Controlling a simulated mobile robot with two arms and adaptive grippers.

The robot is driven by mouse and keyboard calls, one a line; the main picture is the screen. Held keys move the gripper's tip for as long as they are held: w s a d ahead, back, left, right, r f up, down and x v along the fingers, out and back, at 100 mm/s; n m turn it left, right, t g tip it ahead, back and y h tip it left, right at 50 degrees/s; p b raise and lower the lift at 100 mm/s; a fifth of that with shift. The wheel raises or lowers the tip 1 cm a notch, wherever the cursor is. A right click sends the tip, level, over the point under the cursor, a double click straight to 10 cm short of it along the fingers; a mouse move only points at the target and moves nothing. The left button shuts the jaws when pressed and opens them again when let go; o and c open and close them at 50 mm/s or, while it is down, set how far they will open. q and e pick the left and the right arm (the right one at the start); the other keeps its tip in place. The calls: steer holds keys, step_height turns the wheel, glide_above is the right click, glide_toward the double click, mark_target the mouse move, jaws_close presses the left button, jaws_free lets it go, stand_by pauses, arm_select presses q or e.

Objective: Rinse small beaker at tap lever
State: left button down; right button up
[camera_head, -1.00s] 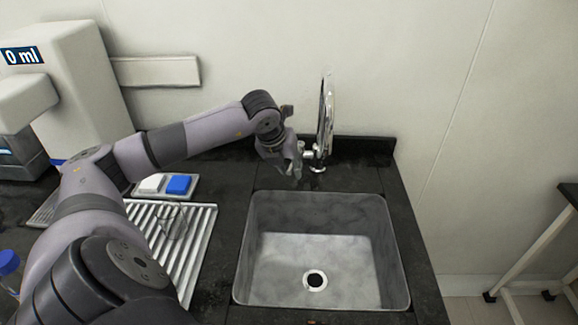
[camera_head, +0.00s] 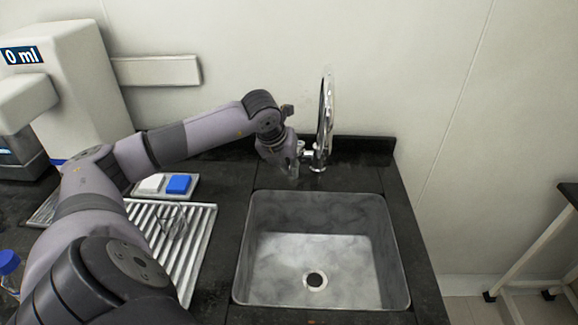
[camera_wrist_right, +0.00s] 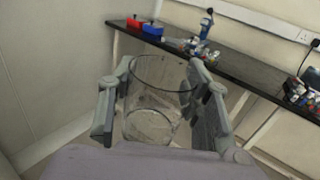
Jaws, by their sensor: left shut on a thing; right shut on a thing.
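My left gripper (camera_head: 294,167) is at the tap's base, behind the sink's back-left corner, shut on the tap lever (camera_head: 301,147). The lever is small here and partly hidden by the fingers. The chrome tap (camera_head: 324,120) stands upright behind the sink (camera_head: 247,262). In the right wrist view, my right gripper (camera_wrist_right: 160,95) is shut on the small beaker (camera_wrist_right: 157,100), a clear glass one, with a finger on each side of it. The right gripper and this beaker do not show in the head view.
A ribbed draining rack (camera_head: 205,225) with a clear glass vessel (camera_head: 173,222) on it lies left of the sink. A tray with a white and a blue block (camera_head: 179,184) is behind it. A dispenser reading 0 ml (camera_head: 75,80) stands at the left. The sink basin is empty.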

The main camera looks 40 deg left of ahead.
steer(key=shift+f+b, duration=0.55)
steer(key=shift+f, duration=0.3)
arm_select(q)
steer(key=shift+w+d+n+y, duration=0.5)
steer(key=shift+w+d+n, duration=0.2)
steer(key=shift+d+n, duration=0.3)
arm_select(e)
steer(key=shift+r, duration=0.1)
arm_select(q)
steer(key=c, duration=1.7)
jaws_free()
steer(key=shift+o, duration=0.2)
steer(key=shift+r, duration=0.1)
steer(key=v, duration=1.1)
steer(key=shift+r, duration=0.4)
steer(key=shift+s, duration=0.1)
